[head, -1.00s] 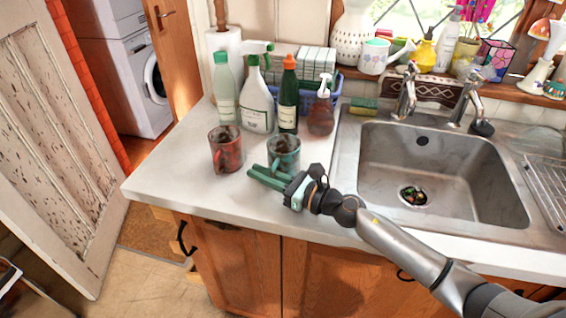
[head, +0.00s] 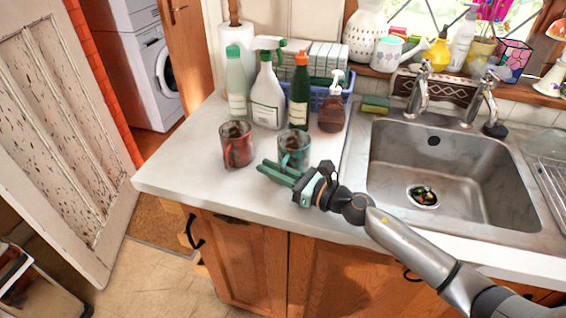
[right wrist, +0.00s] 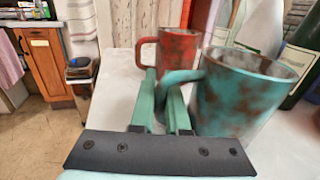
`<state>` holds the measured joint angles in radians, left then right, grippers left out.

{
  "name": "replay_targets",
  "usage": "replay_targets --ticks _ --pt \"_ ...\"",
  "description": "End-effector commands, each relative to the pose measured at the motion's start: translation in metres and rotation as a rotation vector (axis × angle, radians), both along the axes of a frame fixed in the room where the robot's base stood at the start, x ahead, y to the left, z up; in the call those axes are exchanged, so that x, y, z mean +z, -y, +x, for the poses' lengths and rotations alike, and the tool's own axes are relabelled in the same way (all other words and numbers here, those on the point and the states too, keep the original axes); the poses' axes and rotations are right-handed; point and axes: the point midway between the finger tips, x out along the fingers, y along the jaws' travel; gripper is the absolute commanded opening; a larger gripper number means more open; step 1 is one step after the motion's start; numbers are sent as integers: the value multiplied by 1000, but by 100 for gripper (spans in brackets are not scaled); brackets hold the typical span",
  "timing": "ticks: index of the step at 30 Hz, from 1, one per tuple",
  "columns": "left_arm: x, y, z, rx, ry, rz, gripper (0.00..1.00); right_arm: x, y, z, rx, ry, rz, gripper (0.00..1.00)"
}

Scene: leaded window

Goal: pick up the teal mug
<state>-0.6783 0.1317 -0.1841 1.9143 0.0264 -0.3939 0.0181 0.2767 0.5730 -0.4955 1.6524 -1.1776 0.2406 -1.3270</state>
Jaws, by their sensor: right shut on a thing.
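The teal mug (head: 294,146), with rusty brown patches, stands upright on the white counter left of the sink. In the right wrist view the mug (right wrist: 240,97) is at the right, with its handle at the fingers. My right gripper (head: 272,171) is at the near side of the mug, its green fingers shut on the handle. In the right wrist view the fingers (right wrist: 161,103) stand on either side of the handle's lower part. The mug appears to rest on the counter. My left gripper is not in view.
A red mug (head: 237,147) stands just left of the teal one. Behind are a pale green bottle (head: 237,85), a white spray bottle (head: 267,98), a dark green bottle (head: 299,95) and a brown soap dispenser (head: 332,112). The sink (head: 450,165) is right; the counter's front-left is clear.

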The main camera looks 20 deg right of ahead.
Motion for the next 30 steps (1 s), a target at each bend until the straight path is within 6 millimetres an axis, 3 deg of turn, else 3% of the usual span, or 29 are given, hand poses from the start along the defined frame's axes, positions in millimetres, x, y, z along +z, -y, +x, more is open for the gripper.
replay_targets --ticks 11,17,30 --pt "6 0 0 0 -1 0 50 15 1 1 0 5 -3 0" --pt "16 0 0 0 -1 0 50 35 0 1 0 7 -3 0" --pt "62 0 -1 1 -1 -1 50 83 -10 -37 2 3 -1 0"
